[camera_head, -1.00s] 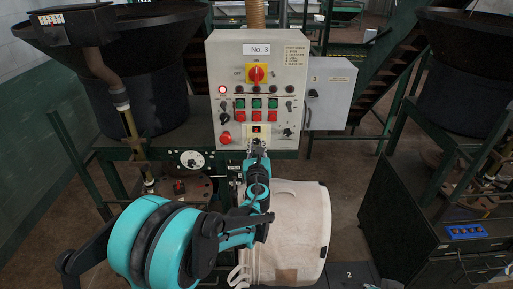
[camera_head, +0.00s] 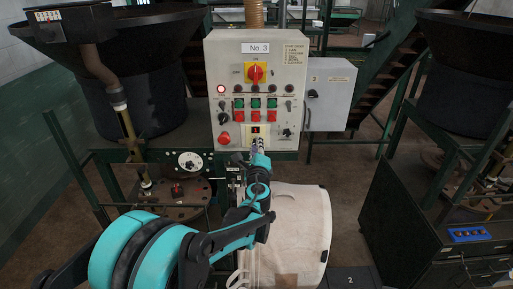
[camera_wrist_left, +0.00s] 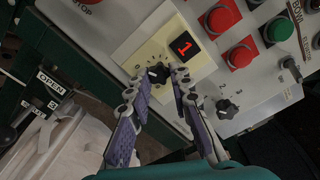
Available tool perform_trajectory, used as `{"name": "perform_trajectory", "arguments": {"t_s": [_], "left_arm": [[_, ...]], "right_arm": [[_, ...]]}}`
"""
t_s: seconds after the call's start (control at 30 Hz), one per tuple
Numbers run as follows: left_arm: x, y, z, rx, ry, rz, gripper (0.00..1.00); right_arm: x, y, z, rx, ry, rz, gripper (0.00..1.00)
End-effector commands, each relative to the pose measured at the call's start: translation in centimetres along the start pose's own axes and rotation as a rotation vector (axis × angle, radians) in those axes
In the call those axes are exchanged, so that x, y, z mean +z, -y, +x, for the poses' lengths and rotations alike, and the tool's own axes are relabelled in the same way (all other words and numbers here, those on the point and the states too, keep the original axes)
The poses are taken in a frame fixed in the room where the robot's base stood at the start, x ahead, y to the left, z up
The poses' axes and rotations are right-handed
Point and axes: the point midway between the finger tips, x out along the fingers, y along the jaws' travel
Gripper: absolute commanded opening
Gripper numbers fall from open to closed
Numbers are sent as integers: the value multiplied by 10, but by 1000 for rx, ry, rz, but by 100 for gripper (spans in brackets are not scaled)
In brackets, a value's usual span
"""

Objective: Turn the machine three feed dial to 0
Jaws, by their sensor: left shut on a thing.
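The feed dial, a small black knob (camera_wrist_left: 157,72), sits on a cream plate (camera_wrist_left: 150,47) under a red digit display (camera_wrist_left: 184,45) that reads 1. In the head view it is on the grey No. 3 control panel (camera_head: 290,62), hidden behind my gripper. My left gripper (camera_wrist_left: 160,77) is shut on the knob, with one purple-padded finger on each side. In the head view my left gripper (camera_head: 258,147) is at the panel's lower middle, just below the display (camera_head: 256,130). My right gripper is not in view.
Red and green buttons (camera_head: 256,109) sit above the display, and a red stop button (camera_head: 224,138) is to its left. Another black knob (camera_wrist_left: 226,108) is right of the gripper. A dark cabinet (camera_head: 410,215) stands right.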

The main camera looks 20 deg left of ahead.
Motion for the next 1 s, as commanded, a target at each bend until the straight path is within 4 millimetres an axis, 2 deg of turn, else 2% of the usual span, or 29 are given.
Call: {"name": "perform_trajectory", "arguments": {"t_s": [0.4, 1.0], "left_arm": [[0, 1, 0, 0, 0, -277, 0], [0, 1, 0, 0, 0, -362, 0]], "right_arm": [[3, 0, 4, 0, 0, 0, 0], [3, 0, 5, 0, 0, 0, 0]]}}
